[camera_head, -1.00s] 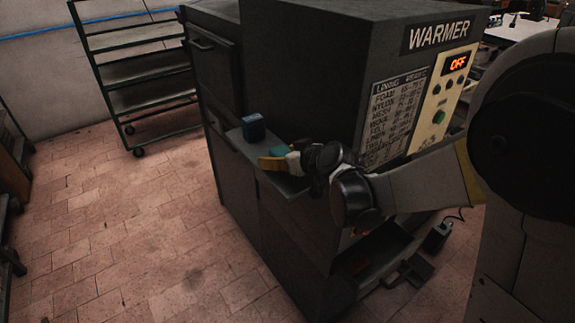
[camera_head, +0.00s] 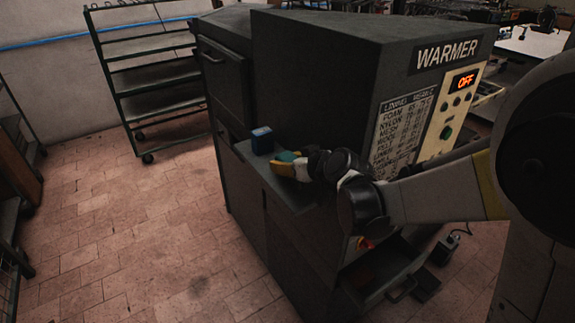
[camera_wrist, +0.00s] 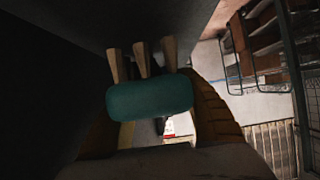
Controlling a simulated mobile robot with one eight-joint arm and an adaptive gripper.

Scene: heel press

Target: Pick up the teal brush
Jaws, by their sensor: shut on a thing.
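The teal brush (camera_wrist: 150,97) is a rounded teal block, seen close up in the wrist view. My gripper (camera_wrist: 150,115) is shut on it, with its fingers on either side. In the head view the brush (camera_head: 287,156) shows as a small teal patch at my gripper (camera_head: 283,163), beside the shelf on the side of the warmer. My gripper covers part of the brush there. I cannot tell whether the brush touches the shelf.
A small dark blue box (camera_head: 262,140) stands on the shelf (camera_head: 280,193), just behind my gripper. The dark warmer (camera_head: 310,75) rises close beside my arm, its display reading OFF. A wheeled rack (camera_head: 150,75) stands at the back left. The tiled floor (camera_head: 150,230) at left is clear.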

